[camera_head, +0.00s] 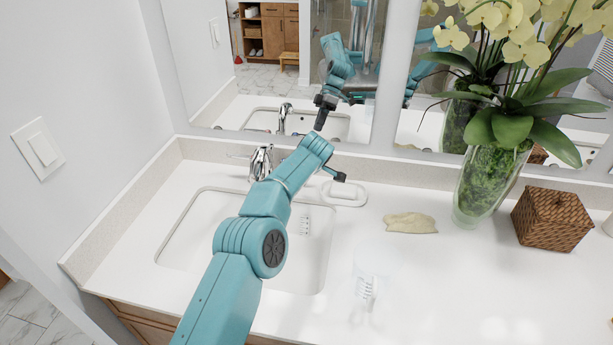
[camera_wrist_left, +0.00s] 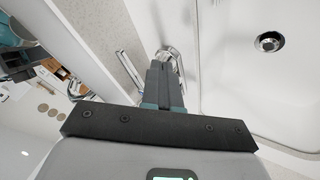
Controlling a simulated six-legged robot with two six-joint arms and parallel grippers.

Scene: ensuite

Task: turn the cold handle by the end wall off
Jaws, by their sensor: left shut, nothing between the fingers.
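The chrome faucet (camera_head: 261,161) stands behind the sink (camera_head: 170,235) at its back rim, partly covered by my left arm. A thin chrome lever (camera_head: 238,155) reaches from it toward the left end wall. In the left wrist view my left gripper (camera_wrist_left: 163,70) is shut and empty, its tips close to a round chrome fitting (camera_wrist_left: 170,53); I cannot tell if they touch. A slim chrome bar (camera_wrist_left: 130,70) lies left of the fingers. Whether water runs is unclear. My right gripper is not in view.
The end wall (camera_head: 75,110) with a switch (camera_head: 40,147) is at the left. A mirror (camera_head: 285,60) rises behind the backsplash. A soap dish (camera_head: 345,198), folded cloth (camera_head: 410,222), clear tumbler (camera_head: 364,290), orchid vase (camera_head: 490,180) and woven box (camera_head: 552,218) stand to the right.

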